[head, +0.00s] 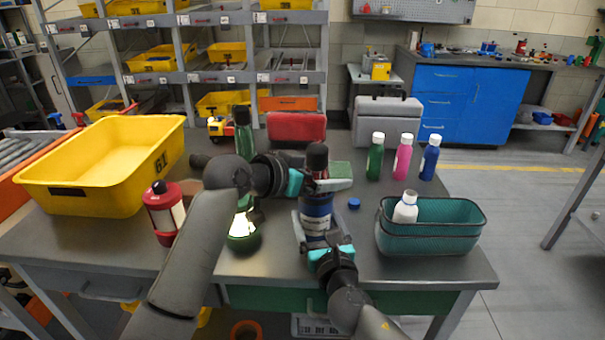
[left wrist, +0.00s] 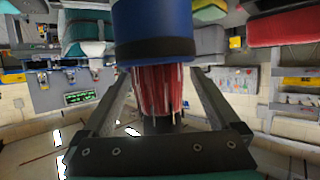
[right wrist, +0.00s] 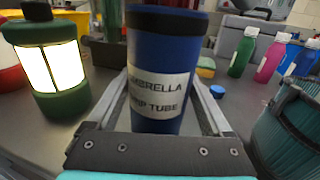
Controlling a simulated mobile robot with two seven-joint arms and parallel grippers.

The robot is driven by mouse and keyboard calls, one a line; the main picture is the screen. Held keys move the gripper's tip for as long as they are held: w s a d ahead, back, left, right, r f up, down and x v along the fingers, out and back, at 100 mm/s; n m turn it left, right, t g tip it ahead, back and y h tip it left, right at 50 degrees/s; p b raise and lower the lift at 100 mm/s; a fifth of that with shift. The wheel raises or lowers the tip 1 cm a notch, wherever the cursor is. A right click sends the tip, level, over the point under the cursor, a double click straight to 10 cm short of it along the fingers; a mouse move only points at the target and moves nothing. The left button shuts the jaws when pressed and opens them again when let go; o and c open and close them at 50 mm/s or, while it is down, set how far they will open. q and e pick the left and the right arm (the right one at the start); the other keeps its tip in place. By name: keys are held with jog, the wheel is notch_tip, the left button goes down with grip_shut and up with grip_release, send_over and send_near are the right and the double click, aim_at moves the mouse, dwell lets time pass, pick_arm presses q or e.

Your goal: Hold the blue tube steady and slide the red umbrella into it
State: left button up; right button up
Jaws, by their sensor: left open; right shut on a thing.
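The blue tube (head: 317,209) stands upright near the table's front, with a black rim and a white label that shows in the right wrist view (right wrist: 157,95). My right gripper (head: 316,226) is shut on it from the front. The red umbrella (left wrist: 158,88) is partly inside the tube's mouth, with a band of folded red cloth showing outside the rim. Its dark handle (head: 317,155) points up in the head view. My left gripper (head: 322,184) is open, with its fingers on either side of the umbrella, just above the tube. The umbrella's lower part is hidden in the tube.
A lit green lantern (head: 243,238) stands left of the tube, a red lantern (head: 164,212) farther left. A teal basket (head: 450,240) holding a white bottle (head: 405,208) is at right. A blue cap (head: 354,203) lies between. Several bottles and a yellow bin (head: 60,190) stand around.

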pick_arm(q)
jog(key=v, duration=1.1)
jog(key=shift+s+r, duration=0.1)
pick_arm(e)
jog(key=o, duration=1.2)
jog(key=shift+s, duration=0.1)
